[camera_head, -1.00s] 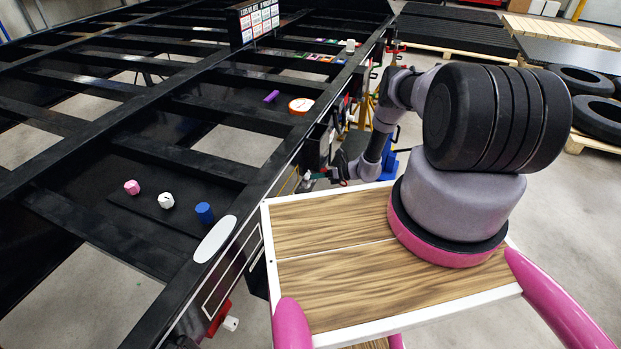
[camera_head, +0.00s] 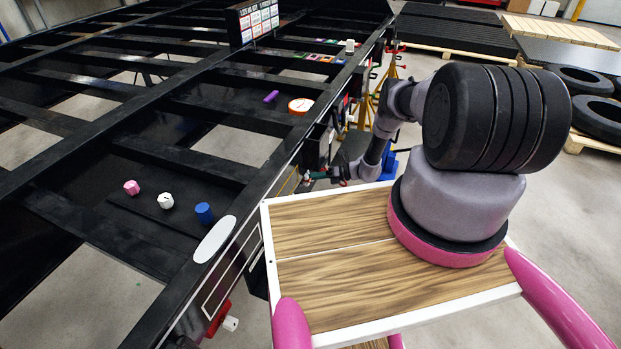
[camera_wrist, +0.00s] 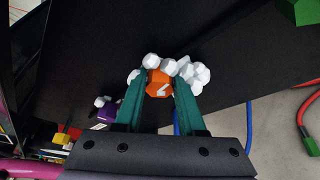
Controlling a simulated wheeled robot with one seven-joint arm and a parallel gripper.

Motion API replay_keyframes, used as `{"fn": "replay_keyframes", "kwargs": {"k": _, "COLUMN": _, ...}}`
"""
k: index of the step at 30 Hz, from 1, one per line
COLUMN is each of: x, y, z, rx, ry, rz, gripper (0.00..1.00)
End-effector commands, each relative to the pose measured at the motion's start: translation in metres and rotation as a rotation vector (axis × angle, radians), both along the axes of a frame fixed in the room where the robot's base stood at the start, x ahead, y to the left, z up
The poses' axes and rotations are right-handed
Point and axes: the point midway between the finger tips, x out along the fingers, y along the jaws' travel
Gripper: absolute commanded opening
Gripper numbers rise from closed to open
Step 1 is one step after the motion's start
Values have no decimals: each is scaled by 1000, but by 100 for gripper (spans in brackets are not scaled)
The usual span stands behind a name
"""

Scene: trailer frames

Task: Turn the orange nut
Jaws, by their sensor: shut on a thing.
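The orange nut (camera_wrist: 159,84) shows in the wrist view, with a pale mark on its face and white lumpy pieces around it. My gripper (camera_wrist: 158,92) has its two green fingers on either side of the nut and is shut on it. In the head view my gripper (camera_head: 308,177) is small, at the trailer frame's near side, and the nut cannot be made out there.
A purple piece (camera_wrist: 108,112) is left of my fingers in the wrist view. A green part (camera_wrist: 300,10) is at the upper right. In the head view, pink (camera_head: 131,187), white (camera_head: 166,201) and blue (camera_head: 204,213) pieces lie on the black frame (camera_head: 110,245).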

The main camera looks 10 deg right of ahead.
Motion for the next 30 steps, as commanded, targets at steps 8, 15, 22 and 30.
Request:
{"fn": "replay_keyframes", "kwargs": {"k": 8, "x": 1, "y": -1, "z": 0, "rx": 0, "ry": -3, "rz": -2, "gripper": 69}}
{"fn": "replay_keyframes", "kwargs": {"k": 15, "x": 0, "y": -3, "z": 1, "rx": -1, "ry": -1, "rz": -1, "gripper": 69}}
{"fn": "replay_keyframes", "kwargs": {"k": 22, "x": -9, "y": -37, "z": 10, "rx": -1, "ry": -1, "rz": -5, "gripper": 69}}
{"fn": "replay_keyframes", "kwargs": {"k": 30, "x": -23, "y": -85, "z": 23, "rx": -1, "ry": -3, "rz": -4, "gripper": 69}}
